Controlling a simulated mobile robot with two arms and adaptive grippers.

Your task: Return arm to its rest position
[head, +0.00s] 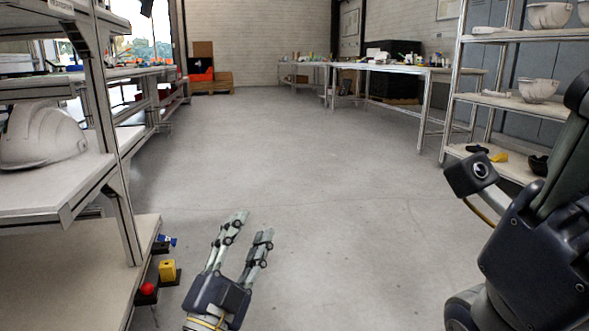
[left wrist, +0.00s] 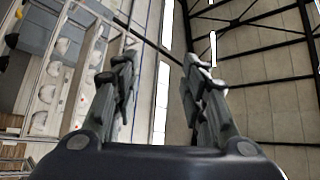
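My left gripper (head: 240,232) is at the lower middle of the head view, over bare floor. Its two fingers are apart with nothing between them. In the left wrist view the fingers (left wrist: 160,80) are also apart, with wall and ceiling showing between them. My right arm shows at the right edge of the head view, folded up close to the camera; its gripper fingers are not seen. A white helmet shell (head: 42,136) sits on the left shelf, away from the left gripper.
A shelf rack (head: 75,190) stands close on the left, with a yellow block (head: 167,270) and a red knob (head: 147,289) at its lower edge. A right rack (head: 510,102) holds more shells (head: 538,90). Long tables (head: 400,67) stand behind. The middle floor (head: 280,150) is clear.

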